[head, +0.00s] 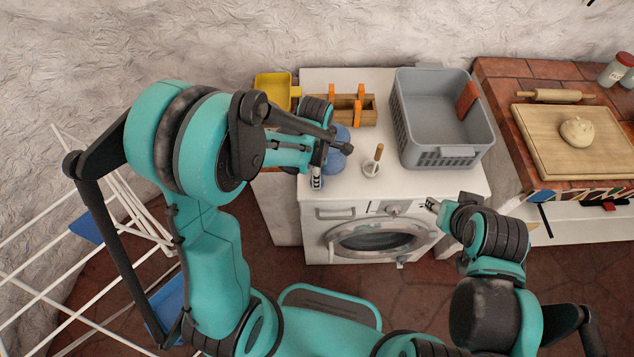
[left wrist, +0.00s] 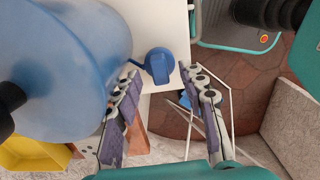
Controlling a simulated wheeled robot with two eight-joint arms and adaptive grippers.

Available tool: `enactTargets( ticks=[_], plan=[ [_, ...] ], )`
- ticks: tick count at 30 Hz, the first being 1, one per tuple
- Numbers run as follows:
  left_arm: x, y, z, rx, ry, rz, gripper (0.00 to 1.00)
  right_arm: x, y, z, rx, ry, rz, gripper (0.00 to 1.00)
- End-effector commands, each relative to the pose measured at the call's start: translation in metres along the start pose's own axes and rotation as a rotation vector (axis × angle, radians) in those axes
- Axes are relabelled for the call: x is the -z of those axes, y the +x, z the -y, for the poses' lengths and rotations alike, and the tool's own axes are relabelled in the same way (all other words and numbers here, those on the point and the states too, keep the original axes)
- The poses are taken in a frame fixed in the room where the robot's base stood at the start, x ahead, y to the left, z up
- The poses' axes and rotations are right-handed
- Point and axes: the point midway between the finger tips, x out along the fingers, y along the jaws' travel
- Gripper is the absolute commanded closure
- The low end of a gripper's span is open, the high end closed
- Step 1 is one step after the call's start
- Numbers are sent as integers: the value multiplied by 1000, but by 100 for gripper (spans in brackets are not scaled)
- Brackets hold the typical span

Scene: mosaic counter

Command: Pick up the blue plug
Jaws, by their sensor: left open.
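The blue plug (left wrist: 158,62) shows in the left wrist view as a small rounded blue piece with a flat tab, near the edge of a white top. In the head view I cannot make it out behind my left arm. My left gripper (left wrist: 163,73) is open and empty, with the plug in line with the gap at its fingertips. I cannot tell the exact depth between them. In the head view my left gripper (head: 316,178) is over the front left of the washing machine (head: 415,180). My right gripper (head: 432,204) is in front of the machine, too small to read.
A big blue translucent bottle (left wrist: 75,60) stands close beside my left gripper. A grey basket (head: 440,135), a white cup with a wooden handle (head: 371,168), a wooden caddy (head: 347,103) and a yellow container (head: 272,84) also stand there. A drying rack (head: 50,235) is at left.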

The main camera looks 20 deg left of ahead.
Motion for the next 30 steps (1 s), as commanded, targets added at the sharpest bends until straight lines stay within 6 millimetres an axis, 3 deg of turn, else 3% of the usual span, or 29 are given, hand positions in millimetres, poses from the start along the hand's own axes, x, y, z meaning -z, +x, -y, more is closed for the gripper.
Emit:
enactTargets(
  ticks=[3, 10, 11, 15, 16, 30],
  plan=[
    [0, 12, 0, 0, 0, 0, 59, -2, 3, 0, 0, 0, 0, 60],
    [0, 12, 0, 0, 0, 0, 59, -2, 3, 0, 0, 0, 0, 60],
    [0, 12, 0, 0, 0, 0, 61, -2, 3, 0, 0, 0, 0, 60],
    [0, 12, 0, 0, 0, 0, 98, -2, 3, 0, 0, 0, 0, 60],
    [0, 12, 0, 0, 0, 0, 100, -2, 3, 0, 0, 0, 0, 60],
    [0, 5, 0, 0, 0, 0, 100, 0, 0, 0, 0, 0, 0, 60]
  ],
)
